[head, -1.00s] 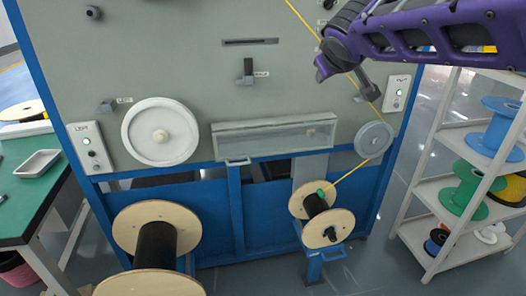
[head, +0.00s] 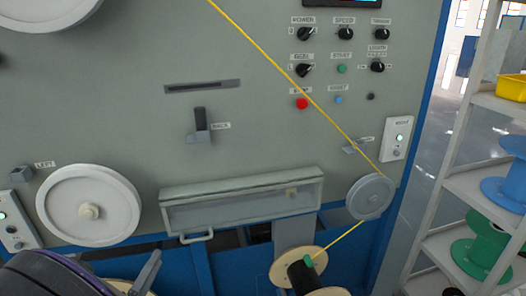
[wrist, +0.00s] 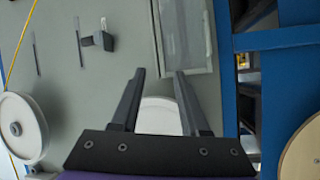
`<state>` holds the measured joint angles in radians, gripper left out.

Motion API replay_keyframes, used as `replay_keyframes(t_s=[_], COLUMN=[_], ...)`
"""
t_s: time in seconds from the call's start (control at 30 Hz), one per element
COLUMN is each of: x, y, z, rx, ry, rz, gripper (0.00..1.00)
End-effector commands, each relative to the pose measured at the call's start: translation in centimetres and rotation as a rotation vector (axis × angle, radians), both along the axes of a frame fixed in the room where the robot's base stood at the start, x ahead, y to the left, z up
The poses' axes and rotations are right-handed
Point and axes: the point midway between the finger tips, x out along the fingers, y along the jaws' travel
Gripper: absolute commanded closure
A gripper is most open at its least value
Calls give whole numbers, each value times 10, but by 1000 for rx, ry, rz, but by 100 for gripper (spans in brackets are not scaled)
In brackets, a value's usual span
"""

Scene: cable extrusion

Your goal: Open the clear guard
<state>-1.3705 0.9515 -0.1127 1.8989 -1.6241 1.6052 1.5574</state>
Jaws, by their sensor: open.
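The clear guard (head: 240,205) is a long, low, see-through box on the grey machine panel, lying flat against it and apparently closed. A small pale bar handle (head: 197,237) hangs at its lower left edge. A knob shows through its right part. In the wrist view, the guard (wrist: 184,38) is at the top, beyond the fingertips. My gripper (wrist: 160,72) is open and empty, its two dark fingers spread before the large white left wheel (wrist: 160,118).
The yellow cable (head: 260,49) runs down to a small grey wheel (head: 370,196) right of the guard. Wooden-flanged spools (head: 283,267) stand below. A switch lever (head: 200,126) sticks out above. A shelf with coloured spools (head: 480,246) is at the right.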

Motion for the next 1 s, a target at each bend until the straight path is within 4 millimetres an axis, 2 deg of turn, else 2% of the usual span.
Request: replay_keyframes(t_s=[0.03,0.17,0.27,0.37,0.8,1.0], x=[-13,-16,-9,7,100,133], y=[-39,-34,-35,-39,-55,-60], z=[-100,-99,-98,-97,-83,-77], rx=[-218,-199,-199,-201,-202,-202], ry=[36,13,13,16,16,16], rz=[4,29,30,27,27,28], gripper=[55,55,55,55,55,55])
